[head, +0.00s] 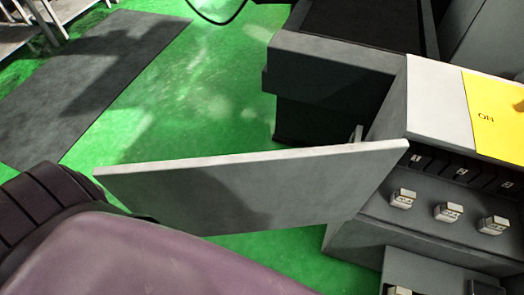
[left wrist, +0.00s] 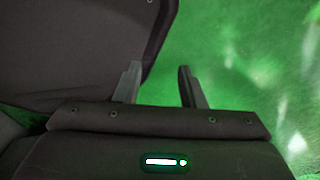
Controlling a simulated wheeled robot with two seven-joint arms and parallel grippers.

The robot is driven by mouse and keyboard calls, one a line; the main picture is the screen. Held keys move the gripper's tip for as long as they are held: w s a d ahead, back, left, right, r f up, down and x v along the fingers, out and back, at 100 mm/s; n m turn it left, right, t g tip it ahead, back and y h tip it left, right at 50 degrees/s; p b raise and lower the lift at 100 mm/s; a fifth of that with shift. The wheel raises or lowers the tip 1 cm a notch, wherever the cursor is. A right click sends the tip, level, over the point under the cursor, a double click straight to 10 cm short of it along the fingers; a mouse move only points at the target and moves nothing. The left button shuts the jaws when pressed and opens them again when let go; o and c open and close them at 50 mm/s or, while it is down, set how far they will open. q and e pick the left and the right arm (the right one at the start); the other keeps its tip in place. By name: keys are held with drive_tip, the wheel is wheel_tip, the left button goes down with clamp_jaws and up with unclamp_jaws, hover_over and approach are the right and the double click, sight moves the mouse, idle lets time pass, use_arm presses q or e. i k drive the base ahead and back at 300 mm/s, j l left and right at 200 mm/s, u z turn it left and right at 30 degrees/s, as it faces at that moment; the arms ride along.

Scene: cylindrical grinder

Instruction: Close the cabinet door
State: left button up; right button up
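The cabinet door (head: 250,190) is a flat grey panel. It stands wide open in the head view, reaching left from the front edge of the grey cabinet (head: 436,105). The cabinet's open front shows a row of dark and light electrical parts inside. My left arm fills the lower left, close to the door's near side; I cannot tell whether it touches. My left gripper (left wrist: 160,85) shows in the left wrist view, its two fingers apart with nothing between them. In the head view it cannot be made out. My right gripper is not in view.
A dark grey machine body (head: 340,60) stands behind the door, beside the cabinet. A dark mat (head: 90,80) lies on the green floor (head: 215,85) at the left. Metal shelving (head: 45,20) is at the top left. The floor behind the door is clear.

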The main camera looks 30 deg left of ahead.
sight(223, 195)
drive_tip(key=k+j+z, duration=0.15)
drive_tip(key=z, duration=0.3)
drive_tip(key=k+j+z, duration=0.15)
drive_tip(key=z, duration=0.25)
drive_tip(key=k+j+z, duration=0.2)
drive_tip(key=z, duration=0.25)
drive_tip(key=k+j+z, duration=0.1)
drive_tip(key=z, duration=0.35)
drive_tip(key=k+z, duration=0.4)
drive_tip(key=k+j+z, duration=0.1)
drive_tip(key=z, duration=0.25)
drive_tip(key=k+z, duration=0.2)
drive_tip(key=z, duration=0.2)
drive_tip(key=k+z, duration=0.2)
drive_tip(key=z, duration=0.15)
drive_tip(key=k+j+u, duration=0.6)
drive_tip(key=j, duration=0.25)
drive_tip(key=k+j+u, duration=0.2)
drive_tip(key=j, duration=0.2)
drive_tip(key=j+u, duration=0.25)
drive_tip(key=k+l+u, duration=0.1)
